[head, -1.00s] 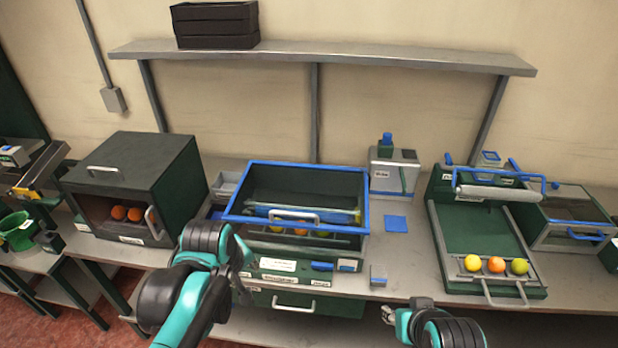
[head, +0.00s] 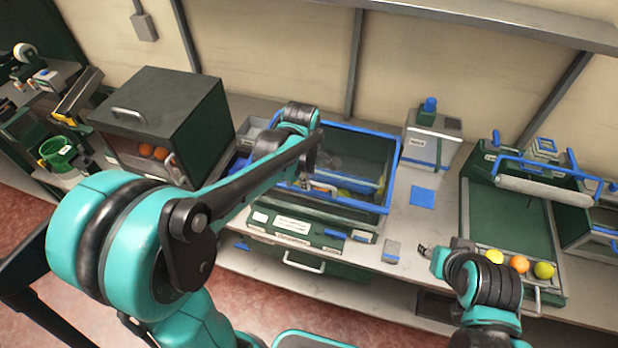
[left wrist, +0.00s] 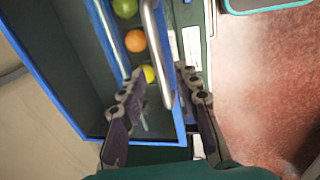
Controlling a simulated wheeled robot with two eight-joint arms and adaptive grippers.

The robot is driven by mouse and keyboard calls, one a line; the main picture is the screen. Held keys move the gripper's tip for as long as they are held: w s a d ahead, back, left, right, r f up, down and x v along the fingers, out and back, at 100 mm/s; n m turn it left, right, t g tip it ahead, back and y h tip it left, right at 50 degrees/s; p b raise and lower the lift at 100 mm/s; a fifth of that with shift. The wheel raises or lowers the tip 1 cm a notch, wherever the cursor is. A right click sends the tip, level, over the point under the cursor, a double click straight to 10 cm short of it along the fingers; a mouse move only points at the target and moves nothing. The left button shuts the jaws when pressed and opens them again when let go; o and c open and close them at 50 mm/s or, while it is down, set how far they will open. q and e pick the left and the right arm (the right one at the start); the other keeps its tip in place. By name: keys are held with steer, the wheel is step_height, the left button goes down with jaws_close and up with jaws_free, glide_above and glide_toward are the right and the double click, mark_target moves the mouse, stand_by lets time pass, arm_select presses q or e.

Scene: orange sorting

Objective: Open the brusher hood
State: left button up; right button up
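The brusher stands in the middle of the bench, and its blue-framed hood (head: 393,172) lies down over it. A silver bar handle (head: 322,187) is on the hood's front; it also shows in the left wrist view (left wrist: 154,45). Several fruits show inside, among them an orange one (left wrist: 135,40). My left gripper (head: 308,165) is at the handle, partly hidden by my arm in the head view. In the left wrist view its open fingers (left wrist: 160,80) lie either side of the handle's end; contact is unclear. My right gripper (head: 427,250) is near the bench's front edge, too small to judge.
A dark green box (head: 165,115) with oranges stands left of the brusher. A white-grey dispenser (head: 432,138) and blue pad (head: 422,197) are to its right. Further right, a roller tray (head: 505,215) holds fruits. A shelf (head: 480,12) runs above.

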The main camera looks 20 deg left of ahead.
arm_select(q)
steer(key=shift+f, duration=0.45)
jaws_close()
